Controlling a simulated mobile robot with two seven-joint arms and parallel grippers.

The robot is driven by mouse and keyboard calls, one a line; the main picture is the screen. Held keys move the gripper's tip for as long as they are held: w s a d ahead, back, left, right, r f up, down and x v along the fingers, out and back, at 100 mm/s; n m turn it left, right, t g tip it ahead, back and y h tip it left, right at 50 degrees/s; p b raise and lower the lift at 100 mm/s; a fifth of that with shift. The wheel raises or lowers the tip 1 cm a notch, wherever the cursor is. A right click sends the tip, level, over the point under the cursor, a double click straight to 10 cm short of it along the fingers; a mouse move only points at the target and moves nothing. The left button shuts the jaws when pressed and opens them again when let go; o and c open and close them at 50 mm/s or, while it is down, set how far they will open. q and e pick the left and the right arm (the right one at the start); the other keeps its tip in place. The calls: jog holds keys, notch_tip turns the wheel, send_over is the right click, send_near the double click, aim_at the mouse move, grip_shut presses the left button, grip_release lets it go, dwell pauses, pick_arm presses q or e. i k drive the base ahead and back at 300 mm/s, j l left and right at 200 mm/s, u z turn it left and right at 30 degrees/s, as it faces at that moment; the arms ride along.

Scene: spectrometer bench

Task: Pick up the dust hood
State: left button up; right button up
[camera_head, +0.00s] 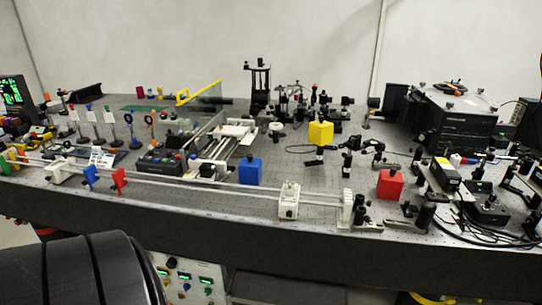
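No object is clearly recognisable as the dust hood. Three box-shaped covers stand out on the optical bench (215,207). A yellow box (320,132) sits raised on a dark post at the middle. A blue box (249,170) sits on the bench just behind the long rail, left of the middle. A red box (390,184) stands to the right, near the front. I cannot tell which of them, if any, is the dust hood. Neither of my grippers can be made out in the head view.
A long rail (215,183) with a white carriage (288,200) runs along the front. Small optics on posts crowd the left. A large black instrument (455,122) and cables fill the right. A control panel (190,277) is below the bench. Bare bench shows around the blue box.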

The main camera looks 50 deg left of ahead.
aim_at(250, 168)
jog(key=u, duration=1.8)
